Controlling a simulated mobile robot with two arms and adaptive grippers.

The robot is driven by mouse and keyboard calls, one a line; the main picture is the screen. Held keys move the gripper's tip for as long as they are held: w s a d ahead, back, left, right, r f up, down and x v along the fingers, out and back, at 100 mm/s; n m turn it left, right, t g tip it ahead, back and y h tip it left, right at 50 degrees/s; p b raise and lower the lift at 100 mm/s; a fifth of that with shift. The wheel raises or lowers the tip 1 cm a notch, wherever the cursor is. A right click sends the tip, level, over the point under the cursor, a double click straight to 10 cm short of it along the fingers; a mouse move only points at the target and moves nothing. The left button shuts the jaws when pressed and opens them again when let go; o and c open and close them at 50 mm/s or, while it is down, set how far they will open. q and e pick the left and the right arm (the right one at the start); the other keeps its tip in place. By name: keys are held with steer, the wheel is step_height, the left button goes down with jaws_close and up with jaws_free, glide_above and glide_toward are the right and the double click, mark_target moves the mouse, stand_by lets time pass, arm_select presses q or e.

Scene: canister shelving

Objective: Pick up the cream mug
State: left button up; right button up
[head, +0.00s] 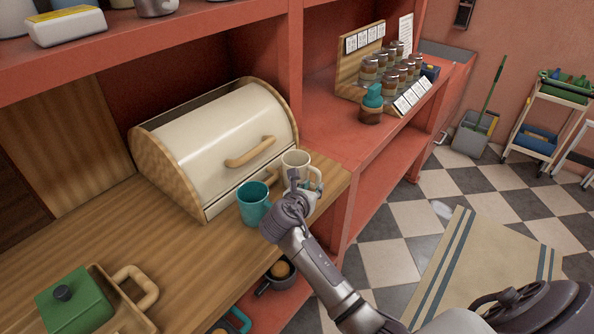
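The cream mug (296,159) stands upright on the wooden counter, in front of the right end of the cream bread box. Its handle is on the right side. My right gripper (305,187) is at the near side of the mug, close to the handle, and hides its lower part. The fingers are small and overlap the mug, so I cannot tell whether they are open, shut or touching it. My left gripper is not in view.
A teal mug (253,203) stands just left of my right gripper. The bread box (220,140) is close behind both mugs. A green-lidded dish (75,303) sits at front left. Spice jars (392,68) stand on the shelf at right. The counter's left-middle is clear.

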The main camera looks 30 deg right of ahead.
mark_target(317, 182)
steer(key=p+x, duration=0.1)
steer(key=x, duration=0.4)
steer(key=shift+d, duration=0.2)
steer(key=shift+r, duration=0.1)
steer(key=shift+c, duration=0.2)
steer(key=shift+s, duration=0.1)
jaws_close()
